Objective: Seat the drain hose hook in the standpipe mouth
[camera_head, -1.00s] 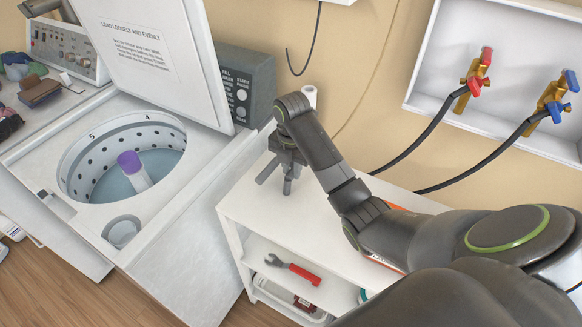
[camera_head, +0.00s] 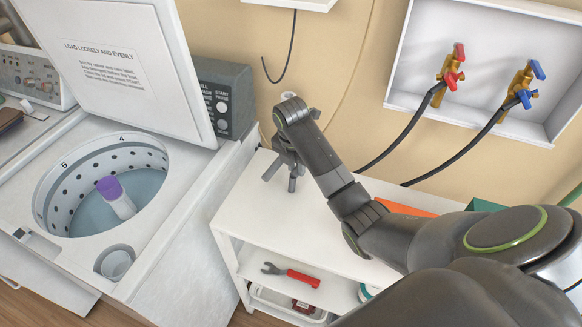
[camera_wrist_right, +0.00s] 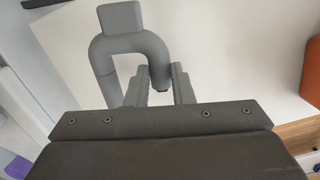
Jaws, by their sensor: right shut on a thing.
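My right gripper (camera_head: 284,172) hangs over the left part of the white cart top in the head view, fingers pointing down. In the right wrist view my right gripper (camera_wrist_right: 161,82) is shut on one leg of the grey drain hose hook (camera_wrist_right: 128,44). The hook is a thick U-shaped tube with a square block at its bend; its other leg stands outside the fingers, to the left. In the head view the hook is mostly hidden by my wrist. A small white rounded end (camera_head: 288,95) shows behind my wrist; I cannot tell whether it is the standpipe. My left gripper is out of view.
The open washer (camera_head: 180,225) stands left, its raised lid (camera_head: 125,75) near my wrist. The white cart (camera_head: 238,215) is below my arm, with a red-handled wrench (camera_head: 292,274) on its shelf. Red and blue taps (camera_head: 450,72) with black hoses are at the right wall.

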